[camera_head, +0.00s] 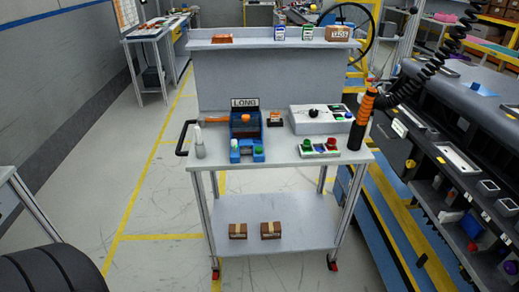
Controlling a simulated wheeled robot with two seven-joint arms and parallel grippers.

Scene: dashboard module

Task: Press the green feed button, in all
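A wheeled cart (285,163) stands in front of me. On its top is a blue device (246,128) with a "LONG" sign (245,102) and an orange knob. Small green parts (258,149) show at its front. To its right a small pale button box (318,148) has a green button (307,142) on its left and a red button (331,142) on its right. I cannot tell which green part is the feed button, nor read any label. Neither of my grippers is in the picture.
A white box with a black knob (314,112) stands behind the button box. An upright orange and black tool (362,122) on a coiled cable stands at the cart's right corner. A white bottle (199,142) stands at the left. Two brown boxes (238,230) sit on the lower shelf.

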